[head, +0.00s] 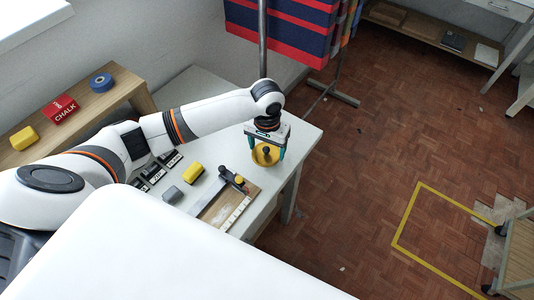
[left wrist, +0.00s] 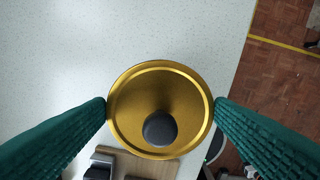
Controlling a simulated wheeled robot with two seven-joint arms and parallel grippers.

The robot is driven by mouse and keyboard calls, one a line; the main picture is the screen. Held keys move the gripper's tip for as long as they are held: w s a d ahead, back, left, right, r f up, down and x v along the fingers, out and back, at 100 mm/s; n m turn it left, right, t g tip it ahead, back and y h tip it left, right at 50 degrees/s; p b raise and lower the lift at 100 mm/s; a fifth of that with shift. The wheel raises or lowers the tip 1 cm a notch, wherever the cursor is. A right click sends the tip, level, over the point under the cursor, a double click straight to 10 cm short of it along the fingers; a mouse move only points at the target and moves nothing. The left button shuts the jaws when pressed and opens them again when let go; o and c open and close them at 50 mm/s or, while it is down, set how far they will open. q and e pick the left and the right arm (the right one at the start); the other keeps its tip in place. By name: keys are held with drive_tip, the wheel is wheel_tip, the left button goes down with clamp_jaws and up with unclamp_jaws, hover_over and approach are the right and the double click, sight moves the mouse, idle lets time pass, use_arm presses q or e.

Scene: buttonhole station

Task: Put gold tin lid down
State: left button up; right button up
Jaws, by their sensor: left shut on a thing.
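The gold tin lid (head: 262,159) is a round gold disc with a raised rim and a dark knob. My left gripper (head: 267,150) is shut on it, pointing down near the right end of the pale table (head: 303,139). In the left wrist view the lid (left wrist: 135,101) lies between the two green fingers, which touch its rim on opposite sides. The knob (left wrist: 158,128) faces the camera. I cannot tell whether the lid touches the table or hangs just above it. My right gripper is not in view.
A red chalk box (head: 60,109) is on the wooden shelf. Bare table surrounds the lid's far side.

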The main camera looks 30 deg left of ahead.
sight(267, 155)
use_arm(q)
drive_tip(key=shift+f, duration=1.9)
drive_tip(key=shift+f, duration=0.15)
drive_tip(key=o, duration=1)
drive_tip(key=shift+c, duration=0.2)
wheel_tip(267, 155, up, 12)
drive_tip(key=shift+r, duration=0.2)
